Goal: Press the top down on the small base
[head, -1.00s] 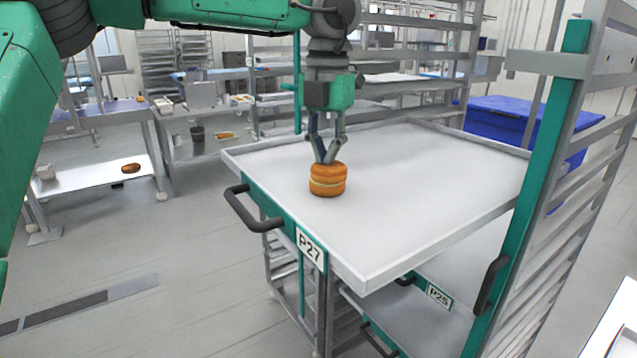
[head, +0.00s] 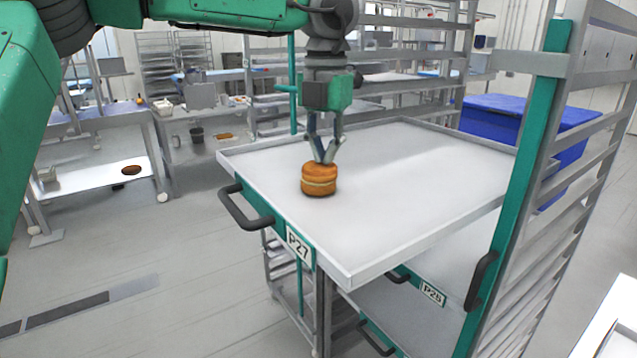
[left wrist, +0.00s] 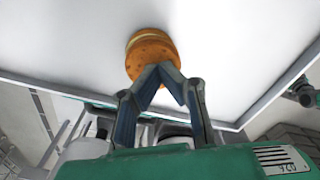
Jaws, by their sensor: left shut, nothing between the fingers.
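A small round filled cake stands upright on the white tray top of the trolley in the head view, near its left edge. Its orange-brown top (head: 319,171) lies on the base (head: 319,188), with a pale filling band between them. My left gripper (head: 326,159) is shut and empty, pointing down with its fingertips at the top's upper face. In the left wrist view the fingertips (left wrist: 166,68) overlap the top (left wrist: 153,58), and part of the top is hidden behind them. I cannot tell whether they touch it. My right gripper is not in view.
The tray top (head: 420,190) of the trolley marked P27 has a raised rim and is otherwise bare. A rack with a green post (head: 525,170) stands at the right. A blue bin (head: 500,110) stands behind it. A black handle (head: 243,207) sticks out at the left front.

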